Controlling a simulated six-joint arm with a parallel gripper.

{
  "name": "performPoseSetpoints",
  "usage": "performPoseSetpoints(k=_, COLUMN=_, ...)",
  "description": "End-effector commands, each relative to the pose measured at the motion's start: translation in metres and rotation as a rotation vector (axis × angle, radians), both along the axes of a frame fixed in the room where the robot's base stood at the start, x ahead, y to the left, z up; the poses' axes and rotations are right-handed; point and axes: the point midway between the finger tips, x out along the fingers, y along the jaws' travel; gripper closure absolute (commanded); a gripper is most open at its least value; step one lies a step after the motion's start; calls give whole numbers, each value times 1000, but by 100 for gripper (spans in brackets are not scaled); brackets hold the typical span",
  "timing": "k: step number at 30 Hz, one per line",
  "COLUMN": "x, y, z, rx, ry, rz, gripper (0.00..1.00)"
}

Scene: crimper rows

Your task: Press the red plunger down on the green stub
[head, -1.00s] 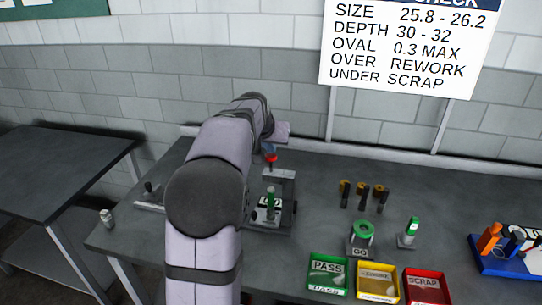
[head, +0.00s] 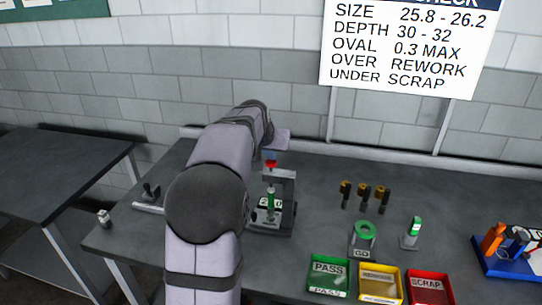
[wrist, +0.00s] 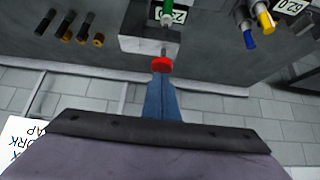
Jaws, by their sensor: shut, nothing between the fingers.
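The red plunger (head: 271,164) tops the small grey press (head: 286,178) on the bench. The green stub (head: 270,196) stands upright in the press below it, and shows at the top of the wrist view (wrist: 167,12). My gripper (head: 270,155) is shut and empty, pointing down right above the red plunger. In the wrist view its blue fingers (wrist: 162,78) end at the red cap (wrist: 162,65) and appear to touch it. The gap between the plunger's lower end and the stub is too small to judge.
A green GO ring gauge (head: 362,230), a green-topped piece (head: 412,231) and several dark fittings with brass ends (head: 363,190) stand right of the press. Green (head: 328,292), yellow (head: 379,298) and red (head: 428,301) trays line the front. A blue rack (head: 484,262) stands far right.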

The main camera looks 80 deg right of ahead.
Motion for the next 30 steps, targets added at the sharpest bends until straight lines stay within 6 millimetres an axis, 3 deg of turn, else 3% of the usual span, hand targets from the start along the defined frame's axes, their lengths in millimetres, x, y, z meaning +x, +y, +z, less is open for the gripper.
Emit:
performPoseSetpoints(k=8, x=0, y=1, z=-11, rx=6, ry=1, rz=-1, gripper=100)
performPoseSetpoints(k=17, x=0, y=1, z=-10, rx=6, ry=1, rz=-1, gripper=100)
performPoseSetpoints(k=30, x=0, y=0, z=15, rx=4, ry=1, rz=-1, gripper=100)
